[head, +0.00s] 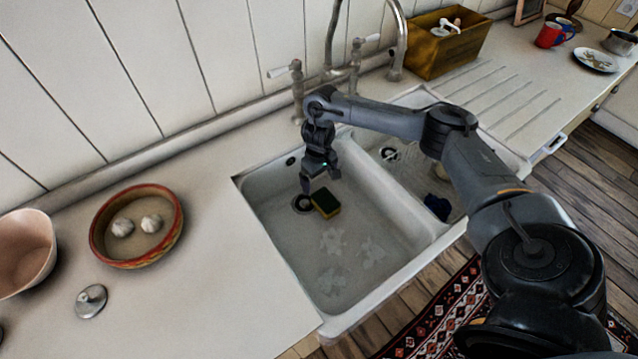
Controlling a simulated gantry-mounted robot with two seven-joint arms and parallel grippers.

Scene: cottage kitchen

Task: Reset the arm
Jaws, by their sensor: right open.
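My right arm reaches in from the right across the sink. My right gripper (320,182) points down over the left basin of the white sink (290,233). It is open, with nothing seen between its fingers. A yellow and dark green sponge (325,203) lies on the basin floor beside the drain, just below the gripper. The gripper looks close above the sponge; whether they touch cannot be told. My left gripper is not in view.
Taps (353,60) stand behind the sink, close to my arm. A wooden box (428,58) stands at the back. A bowl with garlic (100,228), a pink bowl (24,250) and a lid (91,300) are on the left counter. The counter's front left is clear.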

